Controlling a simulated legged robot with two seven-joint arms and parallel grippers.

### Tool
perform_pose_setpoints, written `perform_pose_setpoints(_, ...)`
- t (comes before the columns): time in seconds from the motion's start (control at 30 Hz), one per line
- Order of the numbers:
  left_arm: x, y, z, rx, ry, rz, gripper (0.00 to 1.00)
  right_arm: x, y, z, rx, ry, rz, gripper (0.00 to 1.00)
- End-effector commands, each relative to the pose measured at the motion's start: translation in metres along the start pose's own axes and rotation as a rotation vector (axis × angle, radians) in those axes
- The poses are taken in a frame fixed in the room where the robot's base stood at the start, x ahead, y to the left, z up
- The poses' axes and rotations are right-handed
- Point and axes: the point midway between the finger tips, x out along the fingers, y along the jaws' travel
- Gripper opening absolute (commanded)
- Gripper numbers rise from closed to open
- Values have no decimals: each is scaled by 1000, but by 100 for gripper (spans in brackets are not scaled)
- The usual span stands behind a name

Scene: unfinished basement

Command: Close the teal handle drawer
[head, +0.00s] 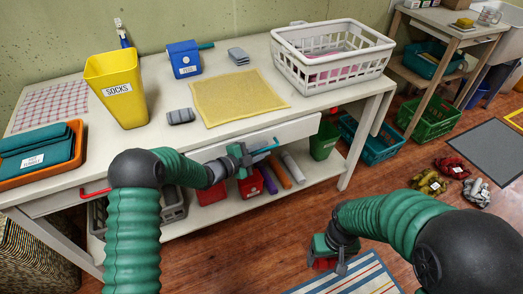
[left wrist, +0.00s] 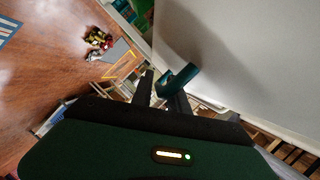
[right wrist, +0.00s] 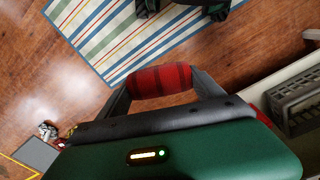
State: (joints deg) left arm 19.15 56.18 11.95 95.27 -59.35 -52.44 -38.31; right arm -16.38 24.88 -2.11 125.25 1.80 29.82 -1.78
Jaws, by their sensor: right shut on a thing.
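The teal handle (head: 266,149) is on the white drawer front (head: 296,131) under the tabletop. My left gripper (head: 241,157) is at the handle's left end. In the left wrist view the teal handle (left wrist: 180,77) shows beside the fingertips, close to the right finger. The two fingers (left wrist: 158,88) stand apart with a gap between them; contact with the handle is unclear. How far the drawer stands out is hard to tell. My right gripper (head: 327,258) is low over the floor, shut on a red striped roll (right wrist: 160,80).
A red handle (head: 95,193) is farther left on the table (head: 160,150). The lower shelf holds rolled cloths (head: 292,168) and bins. A yellow socks bin (head: 117,90), a blue box (head: 184,59) and a white basket (head: 335,75) stand on top. A striped rug (head: 355,277) lies below.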

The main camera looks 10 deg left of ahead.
Motion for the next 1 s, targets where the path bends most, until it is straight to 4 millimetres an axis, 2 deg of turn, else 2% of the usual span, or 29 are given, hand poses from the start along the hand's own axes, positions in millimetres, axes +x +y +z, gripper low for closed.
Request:
perform_pose_setpoints(0.17, -2, 0, 1, 0, -2, 0, 20, -1, 0, 0, 0, 0, 1, 37)
perform_pose_setpoints(0.27, -11, -1, 2, -1, -4, 1, 20, -4, 0, 0, 0, 0, 1, 37)
perform_pose_setpoints(0.37, -31, -3, 1, -2, -5, 0, 20, -9, 0, 0, 0, 0, 1, 37)
perform_pose_setpoints(0.6, -92, -2, 1, -2, -4, 1, 20, -20, 0, 0, 0, 0, 1, 37)
perform_pose_setpoints(0.7, -108, 0, 2, -1, -3, 2, 20, -22, 0, 0, 0, 0, 0, 37)
perform_pose_setpoints(0.83, -118, 1, 2, -2, -1, 1, 20, -23, 0, 0, 0, 0, 0, 37)
perform_pose_setpoints(1.0, -119, 1, 2, -1, -1, 1, 20, -22, 0, 0, 0, 0, 0, 37)
